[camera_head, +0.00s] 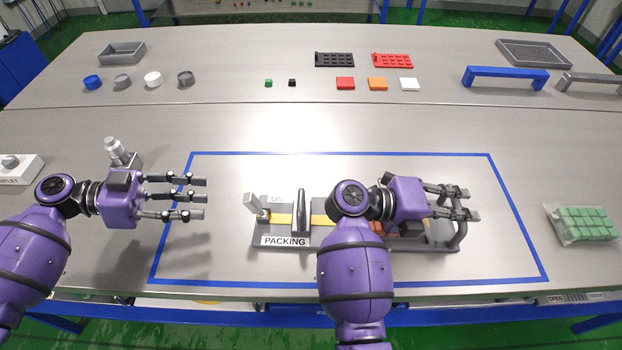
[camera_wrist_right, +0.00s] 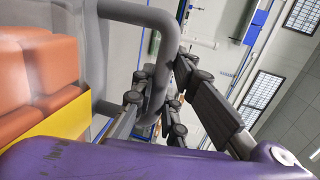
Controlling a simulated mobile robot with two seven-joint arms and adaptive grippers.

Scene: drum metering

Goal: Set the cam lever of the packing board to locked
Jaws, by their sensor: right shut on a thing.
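The packing board (camera_head: 285,241), with a white PACKING label, lies inside the blue taped outline. A light grey upright lever piece (camera_head: 252,204) stands at its left end and leans to the left; I take it for the cam lever, but its locked mark cannot be read. A dark upright bar (camera_head: 302,212) stands beside it. My right gripper (camera_head: 462,203) is shut on the dark grey handle (camera_head: 460,233) at the board's right end; the handle also shows in the right wrist view (camera_wrist_right: 168,60). My left gripper (camera_head: 202,198) is open and empty, left of the lever. My right arm hides the board's middle.
Orange blocks (camera_wrist_right: 48,70) sit on the board beside a yellow strip (camera_wrist_right: 62,128). A grey fitting with a knob (camera_head: 118,152) stands behind my left gripper. A bag of green blocks (camera_head: 582,224) lies at the right.

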